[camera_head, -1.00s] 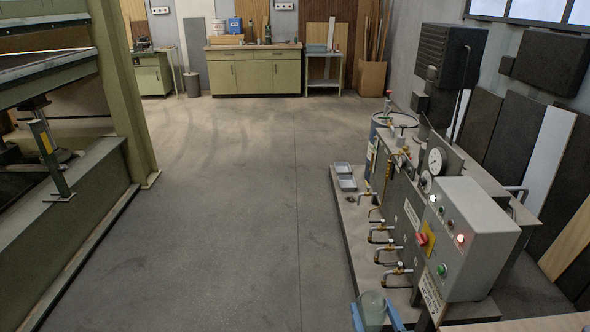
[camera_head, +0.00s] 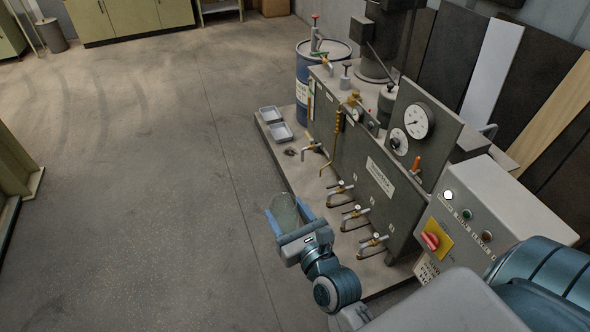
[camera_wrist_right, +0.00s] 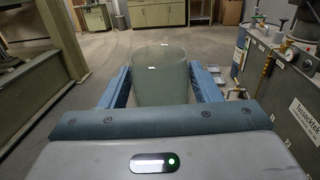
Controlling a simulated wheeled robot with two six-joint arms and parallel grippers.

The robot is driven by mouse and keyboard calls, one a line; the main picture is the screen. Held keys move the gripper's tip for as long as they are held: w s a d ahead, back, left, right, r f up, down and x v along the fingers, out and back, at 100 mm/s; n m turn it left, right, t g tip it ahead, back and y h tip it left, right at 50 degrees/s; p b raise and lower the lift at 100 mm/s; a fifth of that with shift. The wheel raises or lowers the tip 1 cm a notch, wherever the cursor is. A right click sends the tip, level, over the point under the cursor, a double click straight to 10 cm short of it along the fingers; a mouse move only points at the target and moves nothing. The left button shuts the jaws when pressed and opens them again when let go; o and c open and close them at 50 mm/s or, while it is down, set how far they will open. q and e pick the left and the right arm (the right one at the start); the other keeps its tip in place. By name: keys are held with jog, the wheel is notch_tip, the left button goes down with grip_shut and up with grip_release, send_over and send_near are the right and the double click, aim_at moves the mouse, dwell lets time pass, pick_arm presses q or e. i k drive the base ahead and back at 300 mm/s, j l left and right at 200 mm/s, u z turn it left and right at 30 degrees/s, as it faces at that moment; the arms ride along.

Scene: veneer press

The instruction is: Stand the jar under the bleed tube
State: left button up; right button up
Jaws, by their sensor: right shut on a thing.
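The jar (camera_head: 284,207) is clear, greenish glass. It is between the blue fingers of my right gripper (camera_head: 288,215), which is shut on it. In the right wrist view the jar (camera_wrist_right: 161,72) stands up between both fingers (camera_wrist_right: 162,90). In the head view jar and gripper are in front of the press unit's left side, near the plinth edge. A thin brass tube (camera_head: 338,128), which looks like the bleed tube, comes down the unit's far end and bends outward, beyond the jar and to its right. The jar is apart from it. My left gripper is not in view.
Several brass taps (camera_head: 343,188) stick out from the grey unit (camera_head: 365,165) over the plinth. Two grey trays (camera_head: 281,132) lie at the plinth's far end, near a blue drum (camera_head: 310,85). The control box (camera_head: 475,215) is at right. The floor at left is clear.

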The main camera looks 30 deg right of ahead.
aim_at(318, 195)
jog(key=i, duration=1.7)
jog(key=i+z, duration=0.15)
jog(key=i, duration=0.3)
jog(key=i+j+z, duration=0.2)
jog(key=i, duration=0.2)
jog(key=i+j+z, duration=0.15)
jog(key=i, duration=0.3)
